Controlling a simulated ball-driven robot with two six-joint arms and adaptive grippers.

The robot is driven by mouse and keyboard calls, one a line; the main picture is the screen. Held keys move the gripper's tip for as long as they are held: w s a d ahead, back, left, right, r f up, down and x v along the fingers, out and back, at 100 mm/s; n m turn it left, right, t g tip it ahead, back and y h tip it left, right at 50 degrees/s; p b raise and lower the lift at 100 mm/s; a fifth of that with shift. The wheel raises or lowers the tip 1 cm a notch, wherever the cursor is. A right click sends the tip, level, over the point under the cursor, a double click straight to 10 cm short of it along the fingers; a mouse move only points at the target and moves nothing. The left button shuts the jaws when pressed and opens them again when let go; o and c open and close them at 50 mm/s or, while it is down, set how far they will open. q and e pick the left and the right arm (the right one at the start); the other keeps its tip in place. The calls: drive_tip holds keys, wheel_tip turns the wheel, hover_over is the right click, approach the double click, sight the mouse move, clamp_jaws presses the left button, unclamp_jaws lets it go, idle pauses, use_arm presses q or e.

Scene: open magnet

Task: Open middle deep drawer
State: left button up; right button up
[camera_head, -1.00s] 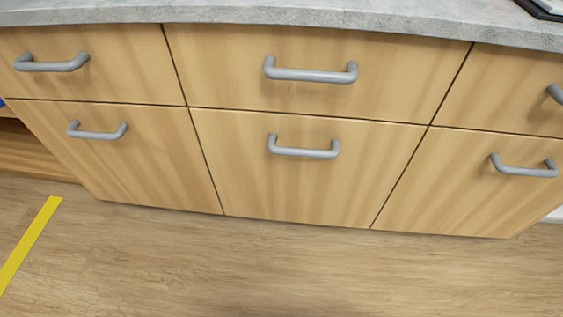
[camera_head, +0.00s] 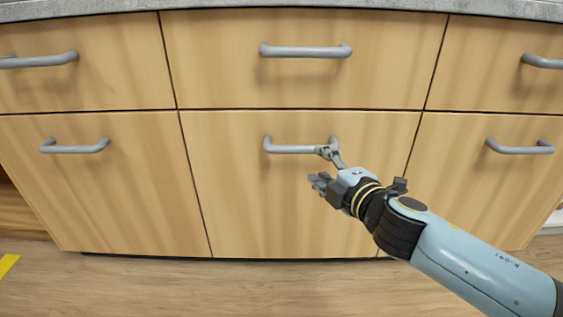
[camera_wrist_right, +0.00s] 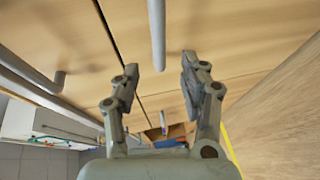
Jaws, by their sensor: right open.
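The middle deep drawer (camera_head: 240,200) is the lower middle wooden front and looks closed, flush with its neighbours. Its grey bar handle (camera_head: 290,149) runs level near the top of the front. My right gripper (camera_head: 318,166) is open and empty at the handle's right end. In the head view its upper finger overlaps the bar's right end and its lower finger is below the bar. In the right wrist view a grey bar (camera_wrist_right: 157,35) reaches down between the two open fingers (camera_wrist_right: 160,72). I cannot tell whether they touch it. My left gripper is not in view.
An upper middle drawer (camera_head: 220,80) with its own handle (camera_head: 305,51) is just above. Deep drawers with handles flank it, left (camera_head: 75,146) and right (camera_head: 520,147). A grey countertop (camera_head: 250,4) runs along the top. The wooden floor (camera_head: 200,285) in front is clear.

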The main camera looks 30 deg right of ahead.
sight(302, 151)
drive_tip(key=x, duration=1)
drive_tip(key=shift+w, duration=0.15)
clamp_jaws()
